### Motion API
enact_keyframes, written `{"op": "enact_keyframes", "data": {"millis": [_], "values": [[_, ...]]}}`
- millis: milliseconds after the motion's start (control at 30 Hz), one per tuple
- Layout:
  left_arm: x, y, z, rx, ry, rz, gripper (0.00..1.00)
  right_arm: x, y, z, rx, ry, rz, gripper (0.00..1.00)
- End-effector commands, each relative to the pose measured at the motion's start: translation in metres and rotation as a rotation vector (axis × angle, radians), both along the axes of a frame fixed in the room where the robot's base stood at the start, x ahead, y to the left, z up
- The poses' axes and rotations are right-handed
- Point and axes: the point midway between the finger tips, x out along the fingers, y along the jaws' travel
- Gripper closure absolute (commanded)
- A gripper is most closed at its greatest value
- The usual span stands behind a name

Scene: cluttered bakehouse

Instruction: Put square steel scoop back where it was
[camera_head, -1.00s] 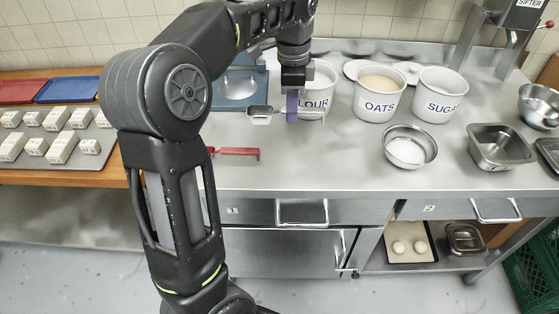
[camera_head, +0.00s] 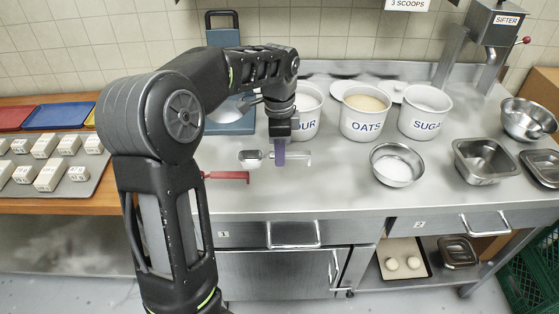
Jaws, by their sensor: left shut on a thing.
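The square steel scoop (camera_head: 250,159) shows in the head view at the left middle of the steel counter, with its bowl to the left and its pale handle to the right. My left gripper (camera_head: 280,154) points down and is shut on the scoop's handle, in front of the flour bin (camera_head: 307,113). The scoop looks level. I cannot tell whether it touches the counter or hangs a little above it. My right gripper is not in view.
A red tool (camera_head: 228,177) lies just in front of the scoop. A blue scale-like stand (camera_head: 222,30) is behind my arm. The oats bin (camera_head: 366,126), sugar bin (camera_head: 427,125) and a steel bowl (camera_head: 397,178) stand to the right. Counter between scoop and bowl is clear.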

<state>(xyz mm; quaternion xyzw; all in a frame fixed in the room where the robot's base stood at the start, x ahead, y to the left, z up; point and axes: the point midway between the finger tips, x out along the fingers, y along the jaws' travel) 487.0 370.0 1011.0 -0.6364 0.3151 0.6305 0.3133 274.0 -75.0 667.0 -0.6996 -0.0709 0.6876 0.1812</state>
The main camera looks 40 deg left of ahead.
Motion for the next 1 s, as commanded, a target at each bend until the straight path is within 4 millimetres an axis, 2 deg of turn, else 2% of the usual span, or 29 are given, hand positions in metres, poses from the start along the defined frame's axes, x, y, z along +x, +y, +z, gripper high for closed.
{"op": "enact_keyframes", "data": {"millis": [233, 733, 767, 1000], "values": [[-0.001, 0.0, -0.03, -0.001, 0.003, 0.0, 1.0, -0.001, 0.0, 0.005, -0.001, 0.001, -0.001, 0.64], [0.0, 0.0, -0.039, 0.0, 0.002, 0.0, 1.0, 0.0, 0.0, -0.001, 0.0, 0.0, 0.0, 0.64], [-0.001, 0.0, -0.039, 0.0, 0.002, 0.0, 0.8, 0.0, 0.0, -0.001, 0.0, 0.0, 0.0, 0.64], [-0.001, 0.0, -0.038, 0.0, 0.002, 0.0, 0.6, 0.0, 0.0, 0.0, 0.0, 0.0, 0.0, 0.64]]}}
